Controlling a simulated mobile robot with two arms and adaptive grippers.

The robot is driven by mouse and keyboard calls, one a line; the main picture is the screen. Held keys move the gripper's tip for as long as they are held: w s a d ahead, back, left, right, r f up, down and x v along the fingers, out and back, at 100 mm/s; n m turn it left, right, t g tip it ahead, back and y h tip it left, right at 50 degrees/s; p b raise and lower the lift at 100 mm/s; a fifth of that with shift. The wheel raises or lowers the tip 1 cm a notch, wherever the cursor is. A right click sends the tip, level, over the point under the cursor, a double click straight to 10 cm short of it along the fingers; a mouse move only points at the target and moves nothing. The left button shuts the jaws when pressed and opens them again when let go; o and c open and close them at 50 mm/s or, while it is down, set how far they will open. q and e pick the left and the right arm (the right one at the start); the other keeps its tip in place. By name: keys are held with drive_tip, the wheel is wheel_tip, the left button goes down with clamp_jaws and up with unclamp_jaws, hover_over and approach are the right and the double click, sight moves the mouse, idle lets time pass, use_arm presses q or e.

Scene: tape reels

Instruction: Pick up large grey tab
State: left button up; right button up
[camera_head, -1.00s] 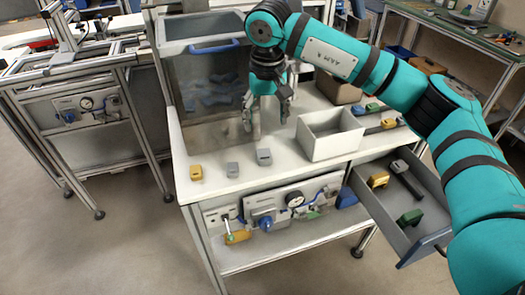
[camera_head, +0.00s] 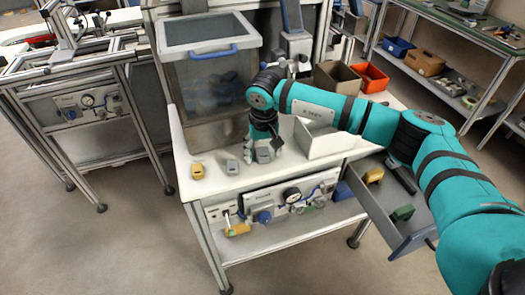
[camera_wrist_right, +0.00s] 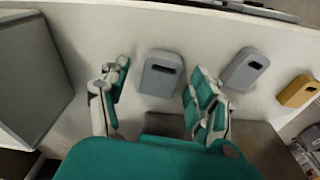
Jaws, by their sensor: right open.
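Two grey tabs with dark slots stand on the white worktop. One grey tab (camera_head: 263,155) lies between the open fingers of my right gripper (camera_head: 262,148). In the right wrist view this tab (camera_wrist_right: 160,80) sits between the two teal fingers (camera_wrist_right: 154,82), with gaps on both sides. The other grey tab (camera_head: 232,167) stands to its left, outside the fingers; it also shows in the right wrist view (camera_wrist_right: 243,70). My left gripper is not in view.
A yellow tab (camera_head: 197,171) stands farther left on the worktop (camera_head: 215,183). A light open box (camera_head: 325,143) is just right of my gripper. A clear bin with a blue handle (camera_head: 212,100) stands behind. An open drawer (camera_head: 388,228) holds green and yellow pieces.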

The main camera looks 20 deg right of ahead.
drive_tip(key=c, duration=0.9)
drive_tip(key=shift+r, duration=0.15)
